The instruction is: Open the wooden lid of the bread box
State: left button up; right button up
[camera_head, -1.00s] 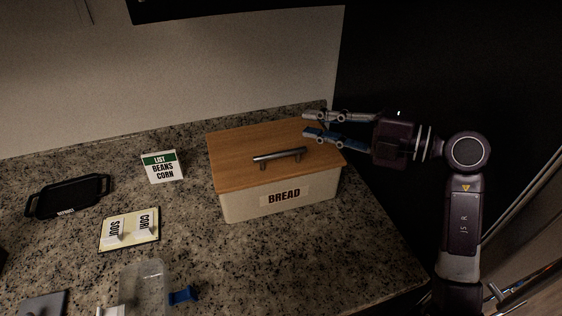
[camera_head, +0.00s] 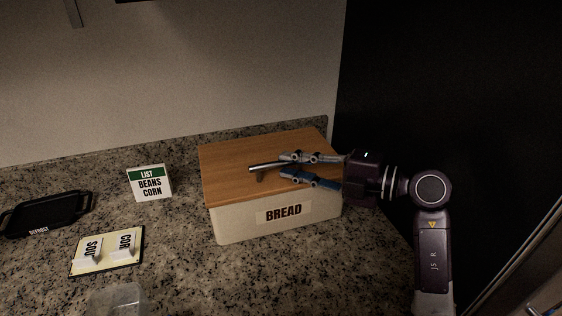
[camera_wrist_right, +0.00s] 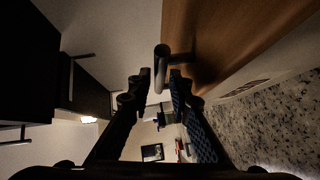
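The bread box (camera_head: 236,224) is cream with a "BREAD" label and stands on the granite counter. Its flat wooden lid (camera_head: 225,155) lies closed on top. A metal bar handle (camera_head: 262,168) is on the lid; my right gripper hides its right part. My right gripper (camera_head: 283,166) comes in from the right, its two fingers spread apart at the handle. In the right wrist view the handle (camera_wrist_right: 161,56) stands between or just beyond the open fingertips (camera_wrist_right: 160,76); I cannot tell whether they touch it. My left gripper is not in view.
A "LIST BEANS CORN" card (camera_head: 150,183) stands left of the box. A black tray (camera_head: 45,214), a cream board with labels (camera_head: 107,251) and a clear container (camera_head: 118,300) lie farther left and in front. A wall is behind the counter.

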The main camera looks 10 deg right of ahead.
aim_at(286, 164)
jog(key=shift+x, duration=1.5)
jog(key=shift+c, duration=0.6)
grip_shut()
